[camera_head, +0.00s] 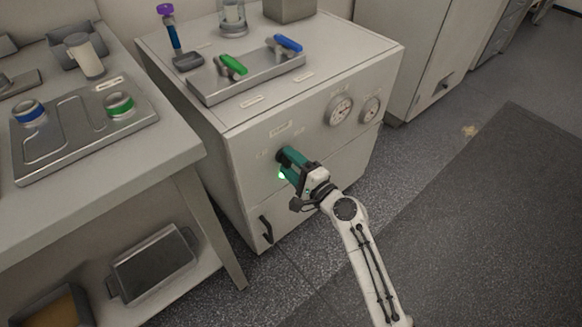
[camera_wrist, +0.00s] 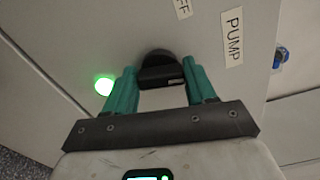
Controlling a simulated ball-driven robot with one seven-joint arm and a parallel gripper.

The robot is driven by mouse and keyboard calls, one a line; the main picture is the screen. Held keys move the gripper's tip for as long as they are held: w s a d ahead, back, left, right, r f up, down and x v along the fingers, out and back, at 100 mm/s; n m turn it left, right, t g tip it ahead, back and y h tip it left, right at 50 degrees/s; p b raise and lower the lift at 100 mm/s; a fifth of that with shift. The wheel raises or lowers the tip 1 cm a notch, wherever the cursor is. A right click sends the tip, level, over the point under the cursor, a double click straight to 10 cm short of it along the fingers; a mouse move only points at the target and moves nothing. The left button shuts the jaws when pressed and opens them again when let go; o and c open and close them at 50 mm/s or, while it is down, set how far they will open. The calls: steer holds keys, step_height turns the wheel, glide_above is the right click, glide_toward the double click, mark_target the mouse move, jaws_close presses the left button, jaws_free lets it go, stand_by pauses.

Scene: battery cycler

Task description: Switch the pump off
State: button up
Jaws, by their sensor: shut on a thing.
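The pump switch, a black knob (camera_wrist: 160,72) on the cabinet's front panel, sits between the green fingers of my gripper (camera_wrist: 163,90) in the wrist view. The fingers are shut on the knob. A lit green lamp (camera_wrist: 104,85) is just left of the fingers. It also glows in the head view (camera_head: 282,175), beside my gripper (camera_head: 284,153). A white label reading PUMP (camera_wrist: 232,36) is to the right of the knob, and a label partly reading FF (camera_wrist: 183,8) is at the top edge.
The cabinet top (camera_head: 190,35) carries a metal tray (camera_head: 245,83) with a green and a blue valve handle. Two gauges (camera_head: 340,110) are on the front panel, right of my gripper. A bench (camera_head: 150,150) with a metal tray stands at the left. Floor at the right is clear.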

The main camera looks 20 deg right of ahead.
steer(key=n+b, duration=0.1)
steer(key=n, duration=0.1)
steer(key=n+b, duration=0.2)
steer(key=shift+f+n, duration=0.3)
steer(key=shift+f, duration=0.1)
steer(key=shift+n+b, duration=1.5)
steer(key=shift+n, duration=0.1)
steer(key=shift+r+n, duration=0.1)
steer(key=shift+n, duration=0.2)
steer(key=o, duration=1)
steer(key=shift+r, duration=0.1)
steer(key=shift+o, duration=0.2)
steer(key=shift+s, duration=0.1)
steer(key=v, duration=1)
steer(key=shift+s, duration=0.3)
steer(key=shift+d, duration=0.1)
